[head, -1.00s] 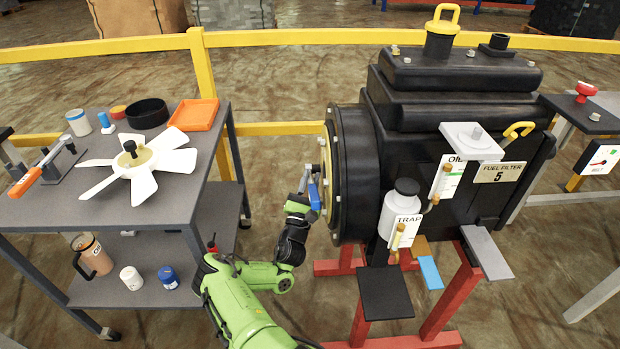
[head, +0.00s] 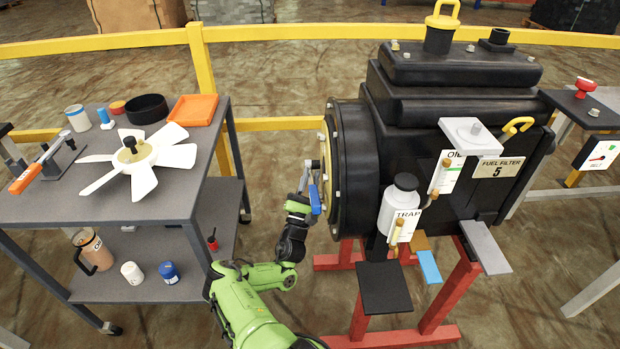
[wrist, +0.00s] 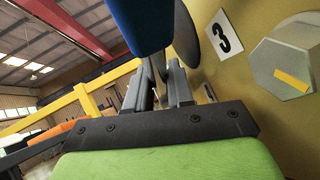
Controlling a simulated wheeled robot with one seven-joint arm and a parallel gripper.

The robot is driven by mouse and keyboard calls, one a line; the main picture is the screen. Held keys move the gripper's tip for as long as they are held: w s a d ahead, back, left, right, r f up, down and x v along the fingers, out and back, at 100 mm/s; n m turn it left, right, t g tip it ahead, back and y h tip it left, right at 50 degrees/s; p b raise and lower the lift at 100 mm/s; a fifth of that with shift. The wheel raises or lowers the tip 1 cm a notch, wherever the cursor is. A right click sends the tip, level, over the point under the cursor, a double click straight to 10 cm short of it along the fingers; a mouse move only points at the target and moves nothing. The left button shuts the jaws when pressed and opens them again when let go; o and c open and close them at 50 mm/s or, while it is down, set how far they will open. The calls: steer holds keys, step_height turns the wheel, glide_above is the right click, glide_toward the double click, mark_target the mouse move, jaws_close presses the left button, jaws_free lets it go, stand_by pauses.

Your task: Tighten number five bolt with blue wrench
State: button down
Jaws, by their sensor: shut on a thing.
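My gripper (wrist: 163,88) is shut on the blue wrench (head: 315,200), at the front face of the black engine. In the wrist view the wrench's blue handle (wrist: 140,22) crosses the top, above the fingers. The yellow plate (wrist: 285,130) fills the right side there. It bears a tag with the number 3 (wrist: 224,34) and a hex bolt (wrist: 285,68) with a yellow mark beside it. No number five bolt tag can be made out. Whether the wrench's jaw sits on a bolt is hidden.
The black engine (head: 455,150) stands on a red frame to the right. A grey cart (head: 60,205) on the left holds a white fan (head: 145,165), an orange tray (head: 194,110) and a tool with an orange handle (head: 25,180). A yellow rail (head: 270,36) runs behind.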

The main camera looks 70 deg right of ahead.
steer(key=shift+w+d+r+n+y+p, duration=0.15)
steer(key=shift+r+n+y+p, duration=0.35)
steer(key=shift+p, duration=0.75)
steer(key=shift+d+r+n+t+y+p, duration=0.25)
steer(key=shift+r+y+p, duration=0.55)
steer(key=shift+p, duration=1.4)
steer(key=shift+w+r+y+p, duration=0.2)
steer(key=shift+y+p, duration=0.1)
steer(key=shift+p, duration=0.45)
steer(key=shift+d+r+n+y+p, duration=0.2)
steer(key=shift+n+y+p, duration=0.2)
steer(key=shift+p, duration=0.4)
steer(key=shift+d+r+p, duration=0.1)
steer(key=shift+r+p, duration=0.15)
steer(key=shift+p, duration=0.5)
steer(key=shift+w+d+r+n+y+p, duration=0.15)
steer(key=shift+n+y+p, duration=0.1)
steer(key=shift+y+p, duration=0.4)
steer(key=shift+d+r+p, duration=0.1)
steer(key=shift+r+p, duration=0.1)
steer(key=shift+p, duration=0.4)
steer(key=shift+y, duration=0.25)
steer(key=shift+w+d+r+y+p, duration=0.1)
steer(key=shift+d+y+p, duration=0.15)
steer(key=shift+p, duration=0.7)
